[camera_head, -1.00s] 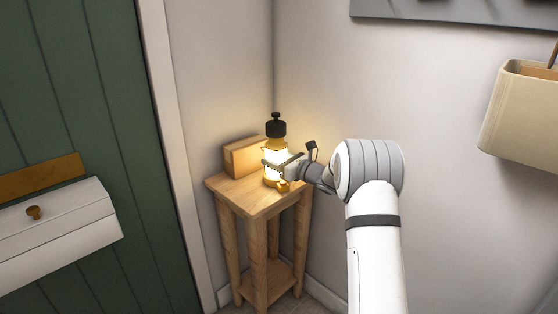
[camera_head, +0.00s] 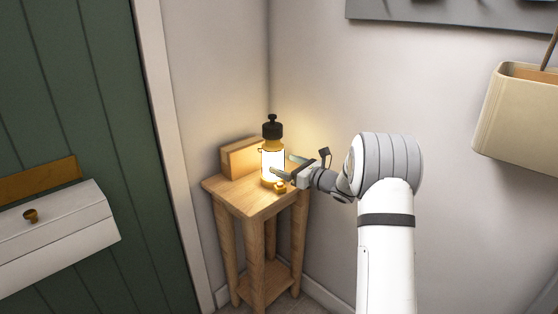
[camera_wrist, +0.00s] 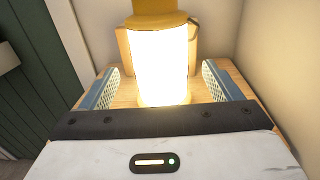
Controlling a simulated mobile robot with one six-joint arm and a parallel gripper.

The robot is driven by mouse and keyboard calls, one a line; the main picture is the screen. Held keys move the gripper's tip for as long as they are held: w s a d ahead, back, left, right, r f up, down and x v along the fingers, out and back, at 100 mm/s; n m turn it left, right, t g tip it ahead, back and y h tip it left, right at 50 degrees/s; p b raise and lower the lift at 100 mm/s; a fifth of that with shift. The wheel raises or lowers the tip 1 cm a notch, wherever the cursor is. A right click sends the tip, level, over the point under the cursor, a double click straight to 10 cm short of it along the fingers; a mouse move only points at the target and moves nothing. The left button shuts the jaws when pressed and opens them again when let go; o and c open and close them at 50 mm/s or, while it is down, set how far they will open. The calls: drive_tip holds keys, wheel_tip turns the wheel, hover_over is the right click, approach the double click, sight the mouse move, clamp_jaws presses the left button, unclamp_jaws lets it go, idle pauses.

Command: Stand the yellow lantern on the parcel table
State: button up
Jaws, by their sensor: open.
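The yellow lantern (camera_head: 272,160), with a black top and a glowing body, stands upright on the wooden parcel table (camera_head: 248,207). It also shows in the wrist view (camera_wrist: 160,62), cut off at the top. My gripper (camera_head: 282,165) is open just to the right of the lantern in the head view. In the wrist view its two fingers (camera_wrist: 163,90) are spread wide, with the lantern beyond and between them and a gap on each side. The lantern's base rests on the tabletop.
A cardboard parcel (camera_head: 240,157) sits on the table behind and left of the lantern. Walls meet in the corner behind the table. A green door (camera_head: 75,130) with a white box (camera_head: 55,230) is at left. A beige holder (camera_head: 515,115) hangs on the right wall.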

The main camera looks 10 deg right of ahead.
drive_tip(key=v, duration=0.6)
drive_tip(key=s+a+n+g+h, duration=0.1)
drive_tip(key=s+a+n+g, duration=0.6)
drive_tip(key=s, duration=0.4)
drive_tip(key=s+a+n+g+h, duration=0.1)
drive_tip(key=s+a+n+g, duration=0.3)
drive_tip(key=s+a+n, duration=0.6)
drive_tip(key=s+d+f+n+h, duration=0.1)
drive_tip(key=s+d+n+h, duration=0.3)
drive_tip(key=s, duration=0.6)
drive_tip(key=s+d+f+n+g+h, duration=0.1)
drive_tip(key=s+d+n+h, duration=0.4)
drive_tip(key=s, duration=0.5)
drive_tip(key=shift+d+f+n+g+h, duration=0.3)
drive_tip(key=shift+d+n, duration=0.5)
drive_tip(key=shift+n, duration=0.2)
drive_tip(key=shift+r+p, duration=0.1)
drive_tip(key=shift+p, duration=0.25)
